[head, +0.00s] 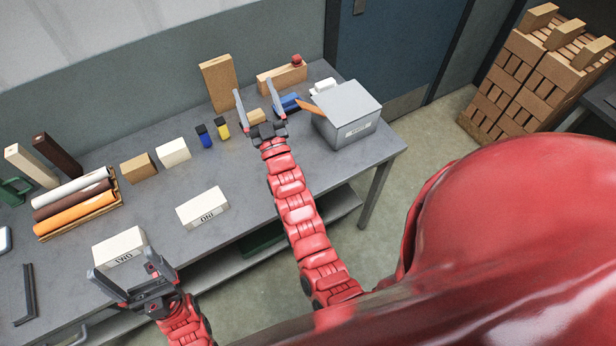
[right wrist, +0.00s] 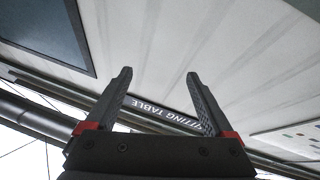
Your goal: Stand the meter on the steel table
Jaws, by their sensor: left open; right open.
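The grey steel table (head: 260,185) runs along the wall in the head view. Two small upright devices with black tops stand on it, a blue one (head: 205,138) and a yellow one (head: 222,130); I cannot tell which, if either, is the meter. My right gripper (head: 255,92) is open and empty, raised over the back of the table, just right of the yellow device in the picture. In the right wrist view its open fingers (right wrist: 159,76) point at a pale wall with nothing between them. My left gripper (head: 126,272) is open at the front left, by a lettered white block (head: 120,247).
A grey box (head: 350,108) stands at the table's right end. A tall tan board (head: 218,83), a second lettered white block (head: 203,206), a tan block (head: 138,167) and a tray of rolls (head: 78,202) also occupy the table. Stacked bricks (head: 535,75) stand on the floor.

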